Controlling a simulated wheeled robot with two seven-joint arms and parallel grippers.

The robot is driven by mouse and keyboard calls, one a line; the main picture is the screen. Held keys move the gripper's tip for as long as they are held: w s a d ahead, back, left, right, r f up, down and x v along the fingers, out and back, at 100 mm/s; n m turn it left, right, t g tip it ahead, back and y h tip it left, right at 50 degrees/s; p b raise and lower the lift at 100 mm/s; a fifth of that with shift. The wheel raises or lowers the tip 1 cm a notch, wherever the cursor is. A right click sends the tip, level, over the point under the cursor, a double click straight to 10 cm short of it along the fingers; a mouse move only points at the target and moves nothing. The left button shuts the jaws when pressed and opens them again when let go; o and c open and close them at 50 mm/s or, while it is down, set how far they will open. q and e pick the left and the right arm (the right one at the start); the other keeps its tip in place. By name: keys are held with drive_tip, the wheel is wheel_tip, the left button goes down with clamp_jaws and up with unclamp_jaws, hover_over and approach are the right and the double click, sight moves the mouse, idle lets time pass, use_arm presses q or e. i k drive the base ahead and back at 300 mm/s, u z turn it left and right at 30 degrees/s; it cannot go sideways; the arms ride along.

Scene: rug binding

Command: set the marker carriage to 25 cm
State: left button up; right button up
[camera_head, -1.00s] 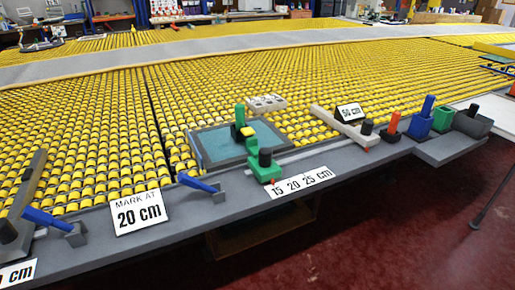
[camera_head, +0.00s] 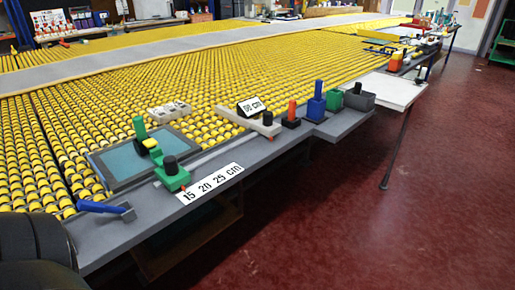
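The marker carriage (camera_head: 172,177) is a green block with a black knob on top, at the table's front edge. Its small red pointer (camera_head: 184,188) sits at the left end of the white scale strip (camera_head: 212,183), by the 15 mark. The strip reads 15, 20, 25 cm from left to right. A dark rounded part of my own arm fills the lower left corner. Neither gripper's fingers show, and nothing of mine touches the carriage.
Behind the carriage lie a teal pad (camera_head: 127,164) in a grey frame and a green post (camera_head: 139,129) with a yellow piece. A blue-handled lever (camera_head: 100,207) is left.

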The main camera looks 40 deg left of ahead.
sight(170, 173)
drive_tip(key=z, duration=0.3)
drive_tip(key=k, duration=0.9)
drive_tip(key=u, duration=1.3)
drive_tip(key=i, duration=0.35)
drive_tip(key=u, duration=0.1)
